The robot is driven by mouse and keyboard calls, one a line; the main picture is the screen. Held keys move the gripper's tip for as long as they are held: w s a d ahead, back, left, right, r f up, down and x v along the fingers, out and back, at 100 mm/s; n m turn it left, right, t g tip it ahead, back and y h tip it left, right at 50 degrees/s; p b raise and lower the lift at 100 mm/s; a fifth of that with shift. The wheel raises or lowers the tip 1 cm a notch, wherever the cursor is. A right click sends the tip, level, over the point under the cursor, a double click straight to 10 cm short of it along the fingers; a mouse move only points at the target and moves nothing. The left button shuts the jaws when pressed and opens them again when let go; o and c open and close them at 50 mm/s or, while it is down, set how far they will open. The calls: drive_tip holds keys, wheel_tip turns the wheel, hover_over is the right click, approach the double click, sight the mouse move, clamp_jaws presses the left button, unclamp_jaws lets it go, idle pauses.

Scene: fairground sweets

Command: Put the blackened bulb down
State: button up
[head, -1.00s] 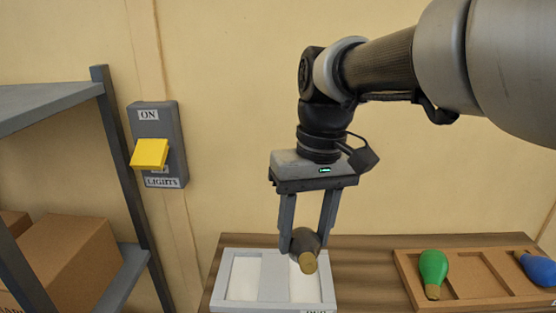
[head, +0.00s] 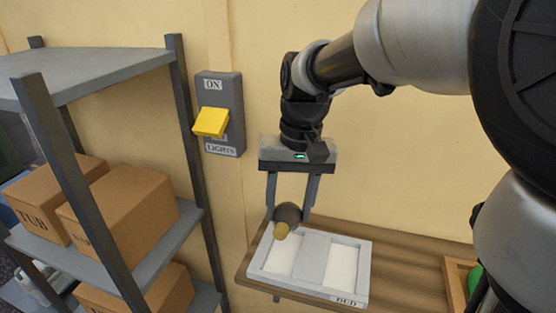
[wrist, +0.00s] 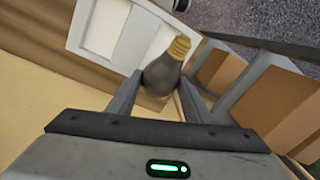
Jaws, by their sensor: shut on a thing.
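The blackened bulb (head: 289,213) is dark grey with a brass-coloured screw base. My gripper (head: 289,210) is shut on it, one finger on each side of the glass. In the head view it shows over the back left part of a pale two-compartment tray (head: 312,264), whose front label is partly legible as "DUD". The wrist view also shows the bulb (wrist: 163,72) between the fingers, its base pointing toward the tray (wrist: 80,28). I cannot tell how high the bulb is above the tray. No other bulb shows in the tray.
The tray stands on a wooden bench (head: 405,262). A wooden holder (head: 457,280) with a green bulb (head: 475,277) is at right, partly hidden by my arm. A grey shelf (head: 110,72) with cardboard boxes (head: 125,205) stands at left. A yellow lights switch (head: 211,122) is on the wall.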

sight(288, 227)
drive_tip(key=shift+f+b, duration=0.3)
drive_tip(key=shift+f, duration=2.4)
drive_tip(key=shift+f, duration=0.2)
drive_tip(key=o, duration=0.8)
drive_tip(key=shift+r, duration=0.1)
